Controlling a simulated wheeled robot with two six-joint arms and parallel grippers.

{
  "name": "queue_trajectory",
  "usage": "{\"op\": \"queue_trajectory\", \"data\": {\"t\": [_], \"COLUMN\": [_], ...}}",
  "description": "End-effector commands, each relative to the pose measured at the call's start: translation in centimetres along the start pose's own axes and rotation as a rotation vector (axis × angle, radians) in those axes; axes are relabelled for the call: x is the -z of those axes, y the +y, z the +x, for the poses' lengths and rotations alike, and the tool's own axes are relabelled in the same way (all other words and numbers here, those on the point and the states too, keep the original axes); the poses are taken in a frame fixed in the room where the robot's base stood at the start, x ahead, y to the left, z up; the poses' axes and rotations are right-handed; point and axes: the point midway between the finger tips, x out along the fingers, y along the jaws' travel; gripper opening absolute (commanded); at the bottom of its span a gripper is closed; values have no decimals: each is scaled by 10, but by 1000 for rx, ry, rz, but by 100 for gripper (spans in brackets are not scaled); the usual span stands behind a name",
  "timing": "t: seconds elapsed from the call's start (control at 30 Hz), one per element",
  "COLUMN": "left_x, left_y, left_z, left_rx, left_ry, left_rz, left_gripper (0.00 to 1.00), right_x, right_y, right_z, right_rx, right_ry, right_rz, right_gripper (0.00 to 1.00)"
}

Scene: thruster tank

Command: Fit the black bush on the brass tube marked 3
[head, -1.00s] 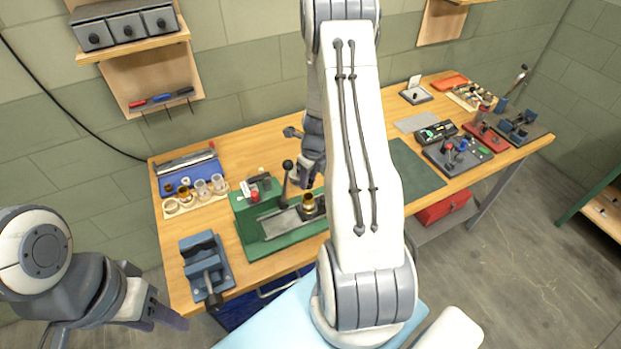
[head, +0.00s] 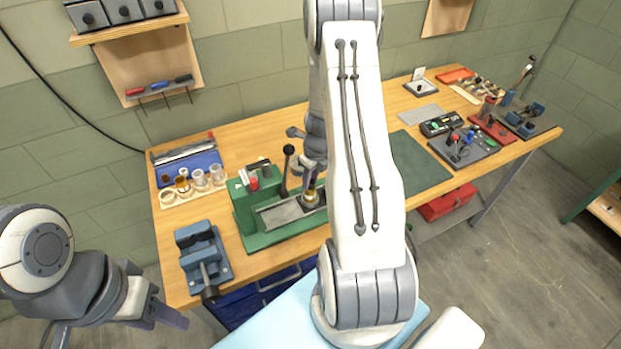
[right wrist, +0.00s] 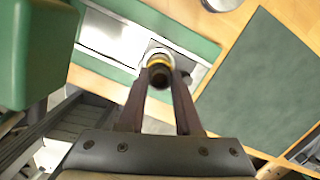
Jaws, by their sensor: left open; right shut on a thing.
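My right gripper (right wrist: 160,76) is shut on a small dark round piece, which looks like the black bush (right wrist: 159,80). A brass ring of a tube (right wrist: 159,59) shows right at the bush, in the dark holder of the green fixture. I cannot tell whether bush and tube touch or how far they overlap. In the head view the brass tube (head: 311,195) stands at my right fingertips, partly hidden by them. No number is readable on it. My left gripper (head: 165,316) is open and empty, off the bench's front left.
The green fixture (head: 275,238) has an upright black-knobbed lever (head: 288,150) close to my right gripper. A blue vise (head: 203,252) stands at its left. A wooden rack (head: 205,189) holds several cups and rings. The green mat (head: 420,165) is clear.

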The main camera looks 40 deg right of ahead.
Motion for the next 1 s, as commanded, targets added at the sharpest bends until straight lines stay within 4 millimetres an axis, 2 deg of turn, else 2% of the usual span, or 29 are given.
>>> {"op": "queue_trajectory", "data": {"t": [0.1,0.13,0.2,0.6,0.67,1.0], "left_x": [0,0,0,0,0,0], "left_y": [0,0,0,0,0,0], "left_z": [0,0,0,-1,-2,0], "left_rx": [0,0,0,0,0,0], "left_ry": [0,0,0,0,0,0], "left_rz": [0,0,0,0,0,0], "left_gripper": [50,50,50,50,50,50], "right_x": [1,1,1,0,0,0], "right_y": [1,1,1,0,0,-1], "right_z": [1,1,1,-5,-13,-77], "right_rx": [-2,-2,-2,-1,0,2], "right_ry": [2,3,3,1,-1,-2], "right_rz": [0,0,0,0,1,0], "right_gripper": [0,40,67,68,68,68]}}
